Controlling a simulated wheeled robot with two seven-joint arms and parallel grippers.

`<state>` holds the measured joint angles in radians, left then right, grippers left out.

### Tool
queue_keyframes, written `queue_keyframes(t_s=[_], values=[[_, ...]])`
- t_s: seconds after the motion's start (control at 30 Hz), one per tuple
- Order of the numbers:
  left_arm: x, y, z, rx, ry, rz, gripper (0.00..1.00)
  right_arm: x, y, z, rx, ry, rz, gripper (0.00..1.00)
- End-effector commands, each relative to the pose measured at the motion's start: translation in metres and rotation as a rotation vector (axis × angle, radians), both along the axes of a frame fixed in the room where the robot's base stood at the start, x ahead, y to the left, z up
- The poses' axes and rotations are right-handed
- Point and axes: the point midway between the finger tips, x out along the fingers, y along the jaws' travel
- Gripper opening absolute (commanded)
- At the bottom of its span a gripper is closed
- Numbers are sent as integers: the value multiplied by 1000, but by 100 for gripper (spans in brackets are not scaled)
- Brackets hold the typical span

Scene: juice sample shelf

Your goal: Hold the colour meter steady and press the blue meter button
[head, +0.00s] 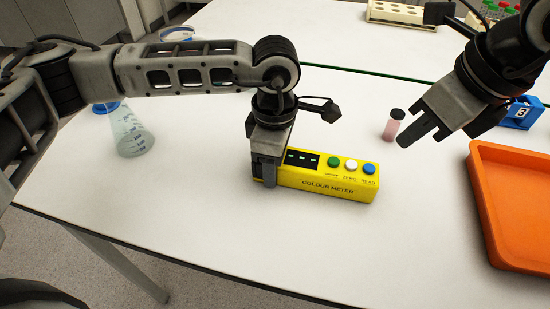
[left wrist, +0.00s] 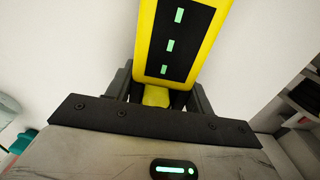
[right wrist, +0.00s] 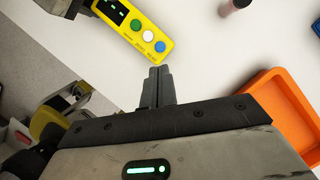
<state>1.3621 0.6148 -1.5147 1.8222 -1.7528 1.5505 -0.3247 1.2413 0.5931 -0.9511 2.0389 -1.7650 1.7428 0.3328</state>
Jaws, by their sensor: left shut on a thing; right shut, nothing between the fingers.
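The yellow colour meter (head: 318,184) lies on the white table, with a dark display showing green dashes and a row of green, white and blue buttons. The blue READ button (head: 369,168) is at its right end; it also shows in the right wrist view (right wrist: 160,47). My left gripper (head: 266,172) is shut on the meter's left end; the left wrist view shows the meter (left wrist: 149,45) between its fingers. My right gripper (head: 418,132) is shut and empty, above the table to the right of the meter, apart from the button.
A small pink-filled vial with a dark cap (head: 391,126) stands beside my right gripper. An orange tray (head: 487,210) lies at the right, with a blue item (head: 520,114) behind it. A conical flask (head: 128,132) stands at the left. The table front is clear.

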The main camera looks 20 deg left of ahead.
Motion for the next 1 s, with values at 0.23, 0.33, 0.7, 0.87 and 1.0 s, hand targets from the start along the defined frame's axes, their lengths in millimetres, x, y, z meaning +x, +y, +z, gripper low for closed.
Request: queue_keyframes(t_s=[0.23,0.33,0.7,0.87,1.0], values=[[0,0,1,-2,-2,0,19,7,11,-2,45,-208,183,0],[0,0,1,-2,-2,0,19,11,17,3,57,-370,308,0],[0,0,1,-2,-2,0,19,15,25,-1,46,-600,471,0],[0,0,1,-2,-2,0,19,15,25,-24,46,-595,469,0],[1,0,1,-2,-2,0,19,15,24,-43,45,-595,470,0]])
